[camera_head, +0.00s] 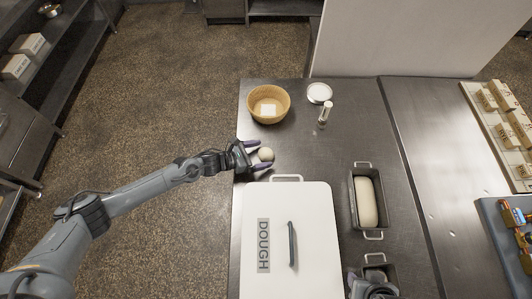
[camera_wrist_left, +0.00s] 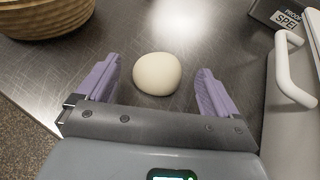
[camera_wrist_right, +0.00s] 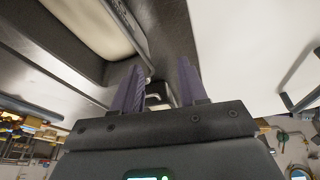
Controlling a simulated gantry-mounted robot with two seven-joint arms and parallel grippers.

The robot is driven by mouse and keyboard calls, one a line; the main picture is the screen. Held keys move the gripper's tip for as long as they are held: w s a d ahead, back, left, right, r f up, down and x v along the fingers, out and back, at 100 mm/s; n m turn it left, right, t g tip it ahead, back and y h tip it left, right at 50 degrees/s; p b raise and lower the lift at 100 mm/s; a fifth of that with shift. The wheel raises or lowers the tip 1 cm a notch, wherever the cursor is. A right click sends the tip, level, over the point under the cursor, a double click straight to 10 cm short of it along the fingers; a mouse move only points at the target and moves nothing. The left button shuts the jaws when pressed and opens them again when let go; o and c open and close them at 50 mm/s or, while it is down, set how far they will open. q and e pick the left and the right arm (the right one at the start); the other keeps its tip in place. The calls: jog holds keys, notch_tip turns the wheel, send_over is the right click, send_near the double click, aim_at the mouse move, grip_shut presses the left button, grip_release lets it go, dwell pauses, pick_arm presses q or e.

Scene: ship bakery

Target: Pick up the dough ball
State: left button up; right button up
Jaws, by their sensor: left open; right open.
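The dough ball (camera_head: 266,154) is a small, pale, round lump on the dark steel table near its left edge. My left gripper (camera_head: 262,155) is open with its purple fingers on either side of the ball. In the left wrist view, the dough ball (camera_wrist_left: 157,74) lies between the open fingertips, with a gap to each finger. My right gripper (camera_wrist_right: 160,82) is open and empty; in the head view its arm shows at the bottom, near the small tin.
A white bin lid (camera_head: 318,235) marked DOUGH stands close in front of the ball. A wicker basket (camera_head: 284,103), a white dish (camera_head: 319,90) and a small shaker (camera_head: 325,112) stand behind. A loaf tin (camera_head: 354,222) holding dough (camera_head: 367,200) is to the right.

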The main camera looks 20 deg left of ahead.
pick_arm(q)
jog(key=shift+x, duration=0.75)
jog(key=c, duration=1.2)
